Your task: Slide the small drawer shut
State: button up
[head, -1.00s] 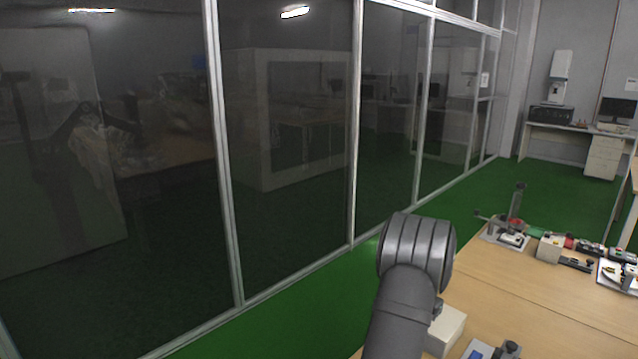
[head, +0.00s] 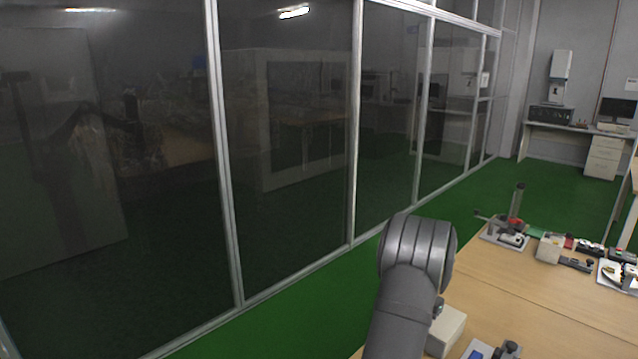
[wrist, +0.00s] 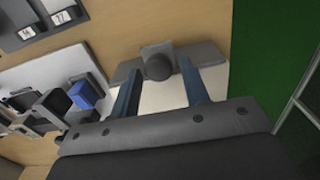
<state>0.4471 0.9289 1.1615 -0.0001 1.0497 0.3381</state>
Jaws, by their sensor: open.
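In the wrist view, what looks like the small drawer is a cream box (wrist: 162,98) with a grey front edge (wrist: 208,53) and a dark round knob (wrist: 158,67). My gripper (wrist: 160,73) is open, with one blue-grey finger on each side of the knob. I cannot tell whether either finger touches it. The near part of the box is hidden behind my gripper, and how far the drawer is out cannot be told. In the head view, a cream box (head: 446,332) shows partly behind my arm; my gripper is out of sight there.
In the wrist view, a white plate with a blue block (wrist: 84,95) and dark fixtures lies at left. A dark panel with number labels (wrist: 42,22) is above it. Green floor (wrist: 270,60) lies past the table edge at right. Several devices stand farther along the table (head: 530,300).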

jog(key=shift+r, duration=2.5)
jog(key=shift+f, duration=0.1)
notch_tip(320, 180, down, 5)
jog(key=shift+s+a+f, duration=0.1)
jog(key=shift+s+a+r, duration=0.2)
jog(key=shift+s+a, duration=0.65)
jog(key=shift+w+d, duration=0.1)
